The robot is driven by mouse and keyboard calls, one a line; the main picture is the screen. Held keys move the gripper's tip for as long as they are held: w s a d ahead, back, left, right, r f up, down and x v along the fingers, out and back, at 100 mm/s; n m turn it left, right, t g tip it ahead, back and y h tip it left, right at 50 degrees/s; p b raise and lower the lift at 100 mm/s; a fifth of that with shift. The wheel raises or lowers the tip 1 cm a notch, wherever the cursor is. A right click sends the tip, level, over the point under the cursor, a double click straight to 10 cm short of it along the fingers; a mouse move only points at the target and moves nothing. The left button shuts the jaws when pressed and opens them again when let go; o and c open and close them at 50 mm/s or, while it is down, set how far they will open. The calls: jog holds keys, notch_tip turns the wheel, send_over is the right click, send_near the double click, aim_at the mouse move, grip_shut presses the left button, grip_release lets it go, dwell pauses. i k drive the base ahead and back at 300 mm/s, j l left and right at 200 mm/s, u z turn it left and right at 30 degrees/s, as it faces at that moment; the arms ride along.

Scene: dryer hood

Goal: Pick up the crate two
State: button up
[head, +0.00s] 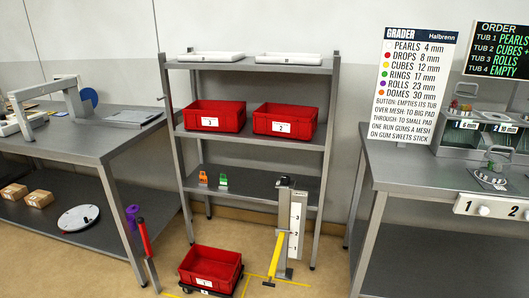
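Crate two (301,128) is a red open-topped bin with a white label reading 2 on its front. It stands upright on the right half of the rack's second shelf from the top. Crate two's inside is mostly hidden and looks empty. My gripper is not in view.
The metal rack (330,95) has white trays (294,58) above and small orange and green items below. A post with a numbered scale (296,225) and yellow bar (276,257) stands before its right side. Benches (88,142) flank both sides; a red-handled tool (145,237) stands left.

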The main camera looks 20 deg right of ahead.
aim_at(276, 119)
jog(key=i+l, duration=1.05)
jog(key=l, duration=0.15)
jog(key=j+u, duration=0.05)
jog(key=j, duration=0.05)
